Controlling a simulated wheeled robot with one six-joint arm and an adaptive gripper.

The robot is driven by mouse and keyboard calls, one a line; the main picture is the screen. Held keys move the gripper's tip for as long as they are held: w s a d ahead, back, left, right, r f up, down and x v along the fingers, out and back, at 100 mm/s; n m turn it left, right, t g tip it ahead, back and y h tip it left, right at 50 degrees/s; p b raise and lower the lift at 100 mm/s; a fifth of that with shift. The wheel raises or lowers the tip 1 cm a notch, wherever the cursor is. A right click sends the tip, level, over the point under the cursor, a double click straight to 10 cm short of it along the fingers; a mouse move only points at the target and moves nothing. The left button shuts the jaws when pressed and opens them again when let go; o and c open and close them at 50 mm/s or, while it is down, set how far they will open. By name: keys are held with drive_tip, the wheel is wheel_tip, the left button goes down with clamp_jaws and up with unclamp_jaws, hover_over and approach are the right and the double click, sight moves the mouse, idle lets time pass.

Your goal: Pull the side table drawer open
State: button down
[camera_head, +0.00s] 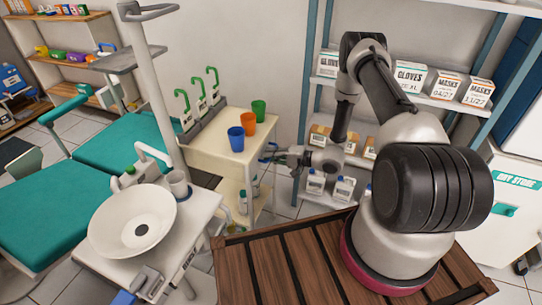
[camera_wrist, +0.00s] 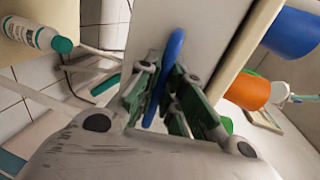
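The cream side table (camera_head: 216,142) stands in the middle of the head view. Its drawer front (camera_wrist: 205,30) is a pale panel in the wrist view, with a blue bar handle (camera_wrist: 172,50) on it. The handle also shows as a small blue piece in the head view (camera_head: 268,146). My gripper (camera_wrist: 163,88) reaches the table from the right, its fingers on both sides of the handle and close against it. It looks shut on the handle. I see no clear gap between the drawer and the table body, though my gripper hides part of the front.
Blue (camera_head: 236,138), orange (camera_head: 248,123) and green (camera_head: 258,110) cups stand on the tabletop. Bottles stand on the table's lower shelf. A shelf rack with boxes (camera_head: 410,76) is behind my arm. A basin (camera_head: 132,228) and a teal chair (camera_head: 45,215) are left. A slatted wooden surface (camera_head: 275,268) is in front.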

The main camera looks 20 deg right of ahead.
drive_tip(key=f+v, duration=0.2)
drive_tip(key=v, duration=0.8)
drive_tip(key=f+v, duration=0.2)
drive_tip(key=v, duration=0.7)
drive_tip(key=shift+v, duration=0.8)
drive_tip(key=shift+f, duration=0.2)
drive_tip(key=c, duration=1.5)
unclamp_jaws()
drive_tip(key=shift+c, duration=0.2)
drive_tip(key=shift+d, duration=0.15)
drive_tip(key=v, duration=1.2)
